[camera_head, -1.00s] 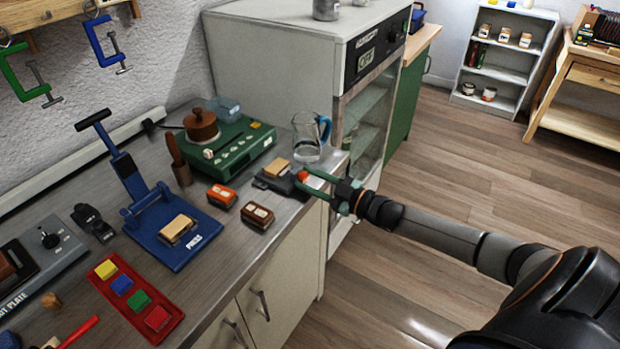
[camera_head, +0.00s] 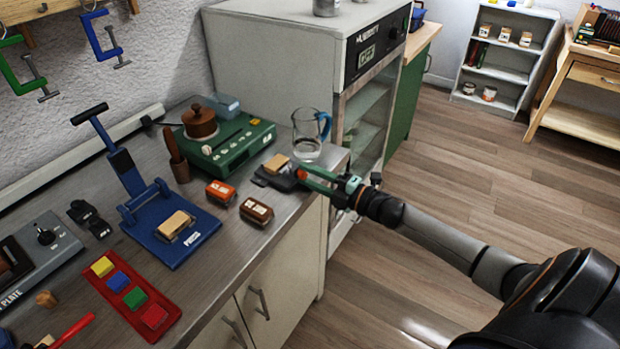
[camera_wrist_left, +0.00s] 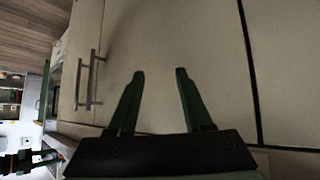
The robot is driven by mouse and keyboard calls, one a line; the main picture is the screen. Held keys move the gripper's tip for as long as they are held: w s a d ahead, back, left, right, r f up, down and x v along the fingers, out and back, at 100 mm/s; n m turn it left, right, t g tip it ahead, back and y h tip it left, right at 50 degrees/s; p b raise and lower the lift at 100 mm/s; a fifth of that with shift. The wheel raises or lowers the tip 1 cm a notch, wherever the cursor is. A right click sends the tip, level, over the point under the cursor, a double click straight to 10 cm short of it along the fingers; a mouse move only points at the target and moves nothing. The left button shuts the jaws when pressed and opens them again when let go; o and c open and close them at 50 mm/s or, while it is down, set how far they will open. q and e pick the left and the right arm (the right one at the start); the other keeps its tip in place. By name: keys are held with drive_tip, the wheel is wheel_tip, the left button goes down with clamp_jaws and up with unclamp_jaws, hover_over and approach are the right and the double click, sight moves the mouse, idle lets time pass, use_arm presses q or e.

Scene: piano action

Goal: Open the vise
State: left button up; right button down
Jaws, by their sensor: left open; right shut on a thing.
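The vise (camera_head: 284,182) is a small dark device near the right front edge of the counter, with a light wooden block (camera_head: 277,163) at its jaws. Its red-orange knob (camera_head: 302,174) faces the edge. My right gripper (camera_head: 306,175), with green fingers, reaches in from the right and is shut on the knob. The fingers partly hide it. Whether a gap shows between the jaws and the block is too small to tell. My left gripper (camera_wrist_left: 160,72) is open and empty in the left wrist view, in front of pale cabinet doors.
A glass jug (camera_head: 307,135) stands close behind the vise. Orange (camera_head: 221,193) and brown (camera_head: 257,211) small boxes lie to its left. A blue press (camera_head: 172,225), a green device (camera_head: 230,143) and a red tray (camera_head: 132,296) fill the counter further left.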

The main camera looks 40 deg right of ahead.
drive_tip(key=n+b, duration=0.2)
drive_tip(key=n, duration=0.3)
drive_tip(key=shift+f+n, duration=0.15)
drive_tip(key=shift+n, duration=0.15)
drive_tip(key=n+b, duration=0.2)
drive_tip(key=shift+n, duration=0.4)
drive_tip(key=n+b, duration=0.2)
drive_tip(key=shift+n, duration=0.3)
drive_tip(key=shift+n+b, duration=0.75)
drive_tip(key=shift+n, duration=0.45)
drive_tip(key=shift+n+b, duration=0.5)
drive_tip(key=shift+n, duration=0.3)
use_arm(q)
drive_tip(key=w+d+f, duration=0.2)
drive_tip(key=d+f, duration=0.1)
drive_tip(key=f, duration=0.3)
drive_tip(key=shift+d+m+h, duration=0.2)
drive_tip(key=shift+m+h, duration=0.1)
drive_tip(key=shift+h, duration=0.1)
use_arm(e)
drive_tip(key=shift+n, duration=0.5)
